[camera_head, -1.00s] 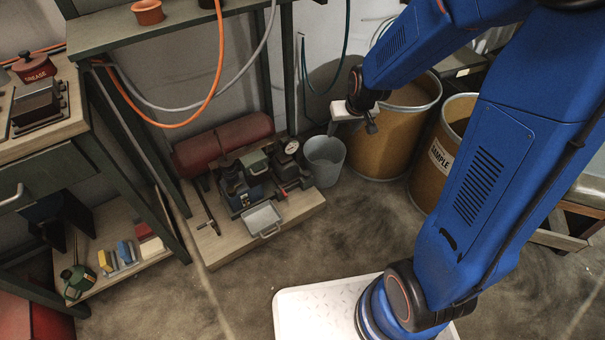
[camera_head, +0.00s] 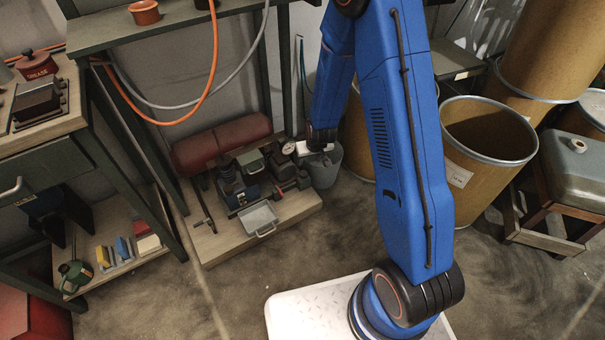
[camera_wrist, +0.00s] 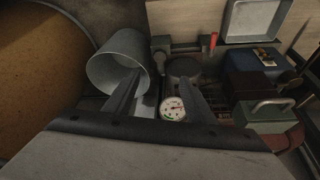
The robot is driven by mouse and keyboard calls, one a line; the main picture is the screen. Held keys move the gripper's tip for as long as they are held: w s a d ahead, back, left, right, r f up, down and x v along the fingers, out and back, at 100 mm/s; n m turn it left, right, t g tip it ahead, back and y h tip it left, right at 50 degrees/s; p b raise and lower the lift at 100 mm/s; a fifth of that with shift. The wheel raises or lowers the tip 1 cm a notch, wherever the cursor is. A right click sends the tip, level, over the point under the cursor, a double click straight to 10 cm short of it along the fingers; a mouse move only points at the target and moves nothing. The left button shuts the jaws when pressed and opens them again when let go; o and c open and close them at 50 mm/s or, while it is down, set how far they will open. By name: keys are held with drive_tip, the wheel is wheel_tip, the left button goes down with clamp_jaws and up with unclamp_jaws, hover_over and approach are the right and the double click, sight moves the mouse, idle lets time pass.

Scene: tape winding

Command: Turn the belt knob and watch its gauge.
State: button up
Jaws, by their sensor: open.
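The round white gauge (camera_head: 288,148) stands at the back right of the small machine (camera_head: 240,182) on a low wooden board. In the wrist view the gauge (camera_wrist: 173,108) shows between my two fingers, low in the picture, with a dark needle and a green mark. I cannot read its value. My gripper (camera_wrist: 156,82) is open and empty, its fingers apart over the gauge side of the machine. In the head view my gripper (camera_head: 320,147) is small and beside the gauge. I cannot make out for sure which part is the belt knob.
A grey bucket (camera_head: 325,170) stands close to the machine's right; it also shows in the wrist view (camera_wrist: 118,62) by my left finger. A red tank (camera_head: 222,143) lies behind the machine. A metal tray (camera_head: 258,217) is in front. Large brown drums (camera_head: 485,130) stand at right.

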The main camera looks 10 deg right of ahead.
sight(304, 174)
drive_tip(key=x, duration=1.7)
drive_tip(key=shift+f, duration=0.15)
drive_tip(key=c, duration=1)
